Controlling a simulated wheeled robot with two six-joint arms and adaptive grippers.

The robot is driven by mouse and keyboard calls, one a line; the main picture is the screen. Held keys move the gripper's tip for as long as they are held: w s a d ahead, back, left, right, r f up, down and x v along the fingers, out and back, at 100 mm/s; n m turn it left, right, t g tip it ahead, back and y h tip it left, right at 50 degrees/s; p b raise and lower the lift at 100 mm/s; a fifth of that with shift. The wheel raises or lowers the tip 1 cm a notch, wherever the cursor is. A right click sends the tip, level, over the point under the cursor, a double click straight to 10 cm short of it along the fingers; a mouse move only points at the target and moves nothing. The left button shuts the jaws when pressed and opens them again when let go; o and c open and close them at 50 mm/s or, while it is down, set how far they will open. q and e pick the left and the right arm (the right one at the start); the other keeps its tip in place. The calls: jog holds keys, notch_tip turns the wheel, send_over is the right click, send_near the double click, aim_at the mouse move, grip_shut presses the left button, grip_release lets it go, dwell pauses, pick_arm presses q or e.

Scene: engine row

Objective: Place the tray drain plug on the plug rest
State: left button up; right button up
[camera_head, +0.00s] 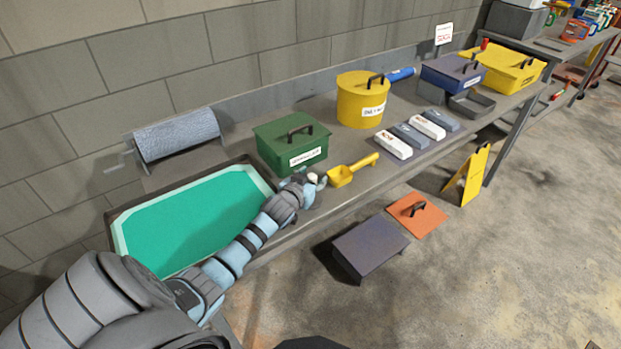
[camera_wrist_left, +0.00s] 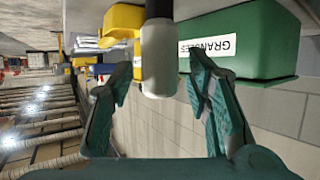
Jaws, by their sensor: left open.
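The drain tray (camera_head: 119,236), holding turquoise liquid, sits at the left of the bench. My left gripper (camera_head: 314,186) is at the bench's front edge, right of the tray and before the green box. It is open, with fingers (camera_wrist_left: 160,98) apart on either side of a white cylinder (camera_wrist_left: 159,62) on a dark stem (camera_wrist_left: 159,9). The white cylinder, which looks like the plug, also shows small in the head view (camera_head: 313,177). No finger visibly grips it. Whether the stem belongs to the tray drain or the plug rest, I cannot tell. My right gripper is out of view.
A green granules box (camera_head: 272,152) stands close behind the gripper; a yellow scoop (camera_head: 342,177) lies to its right. A roll (camera_head: 178,136) stands behind the tray. A yellow drum (camera_head: 352,105) and white packs (camera_head: 393,144) are farther right. A yellow floor sign (camera_head: 468,177) stands on the floor.

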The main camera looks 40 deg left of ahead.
pick_arm(q)
jog(key=shift+r, duration=0.15)
jog(key=p+v, duration=0.2)
jog(key=v, duration=1)
jog(key=shift+p, duration=0.35)
jog(key=s+d+f+m+g+h, duration=0.1)
jog(key=s+d+f+m+h, duration=0.2)
jog(key=d+f, duration=0.7)
jog(key=s+a+f+g, duration=0.1)
jog(key=s+f+g, duration=0.2)
jog(key=s+f, duration=0.55)
jog(key=s+a+f+g, duration=0.1)
jog(key=s+f+g, duration=0.35)
jog(key=f, duration=0.75)
jog(key=s+d+f+g, duration=0.1)
jog(key=s+f, duration=0.3)
jog(key=s, duration=0.7)
jog(key=s+d+f+g, duration=0.2)
jog(key=s+f, duration=0.3)
jog(key=s, duration=0.7)
jog(key=shift+s+d+f+m, duration=0.25)
jog(key=shift+s+d+m, duration=0.05)
jog(key=shift+d+m, duration=0.1)
